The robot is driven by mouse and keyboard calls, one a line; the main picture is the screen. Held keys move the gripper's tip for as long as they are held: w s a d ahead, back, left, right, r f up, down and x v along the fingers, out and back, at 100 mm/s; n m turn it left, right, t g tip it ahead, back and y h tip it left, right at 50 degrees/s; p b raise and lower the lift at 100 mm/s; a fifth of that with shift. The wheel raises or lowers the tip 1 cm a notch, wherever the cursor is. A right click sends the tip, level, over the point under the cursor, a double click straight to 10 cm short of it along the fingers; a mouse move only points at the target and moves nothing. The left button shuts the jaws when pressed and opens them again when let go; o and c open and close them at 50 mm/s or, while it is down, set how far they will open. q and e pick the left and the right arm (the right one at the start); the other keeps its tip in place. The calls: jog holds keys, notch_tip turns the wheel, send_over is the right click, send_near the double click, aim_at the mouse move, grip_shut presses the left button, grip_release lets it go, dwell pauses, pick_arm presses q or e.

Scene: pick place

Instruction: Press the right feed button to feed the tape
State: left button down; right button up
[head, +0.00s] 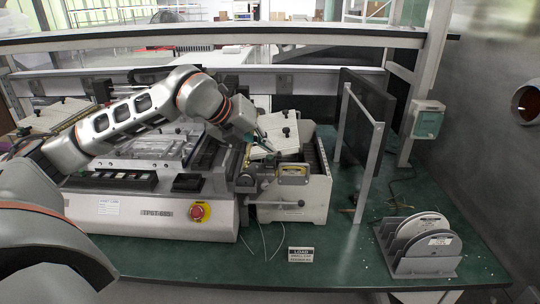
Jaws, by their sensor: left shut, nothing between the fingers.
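My left arm reaches in from the left over a grey machine (160,216) on the green table. My left gripper (264,142) is shut and empty, its tips pointing down at the left side of the feeder unit (308,192) at the machine's right end. The tips are close to a tilted white plate with black knobs (282,136); I cannot tell whether they touch it. The right feed button is too small to make out. The machine's front has a dark panel with small coloured buttons (112,180) and a red emergency stop (198,212). My right gripper is not in view.
A rack (424,268) with white reels stands at the right front. A dark monitor-like panel (366,112) and a grey upright frame (368,160) stand right of the feeder. A small label sign (301,254) lies in front. The front centre of the green table (345,265) is mostly clear.

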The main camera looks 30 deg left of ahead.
aim_at(267, 157)
pick_arm(q)
jog(key=shift+r+p, duration=2)
jog(key=shift+r, duration=1.05)
jog(key=shift+f, duration=0.1)
